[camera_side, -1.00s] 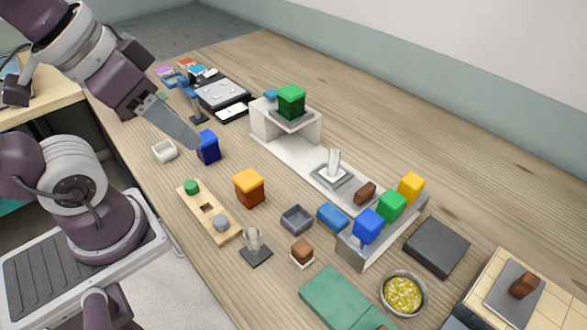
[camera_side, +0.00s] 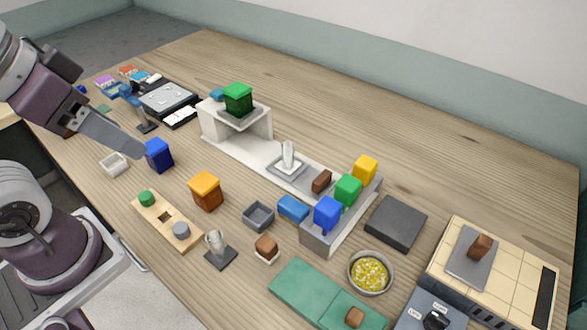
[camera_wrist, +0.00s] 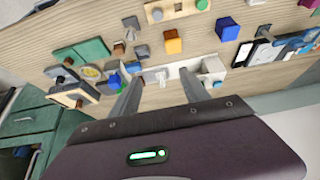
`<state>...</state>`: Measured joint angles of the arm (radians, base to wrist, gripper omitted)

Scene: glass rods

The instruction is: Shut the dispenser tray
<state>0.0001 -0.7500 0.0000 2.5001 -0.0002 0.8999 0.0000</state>
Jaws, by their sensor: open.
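I cannot tell for certain which part is the dispenser tray. A white housing (camera_side: 207,122) stands toward the back, with a green block (camera_side: 238,97) above a grey plate (camera_side: 240,120) that juts from it. A white base strip (camera_side: 237,152) runs from it to a grey rack (camera_side: 320,238) bearing blue, green and yellow blocks. My gripper (camera_side: 138,153) is at the left, near a dark blue block (camera_side: 158,156), away from the housing. In the wrist view my gripper (camera_wrist: 160,86) has its fingers apart with nothing held; the housing (camera_wrist: 212,67) shows near the right finger.
An orange block (camera_side: 206,190), a wooden board (camera_side: 165,222), a grey open box (camera_side: 258,216) and a glass on a dark base (camera_side: 218,246) stand in front of the strip. A yellow-filled bowl (camera_side: 370,272) is at right. Bare tabletop lies behind the strip.

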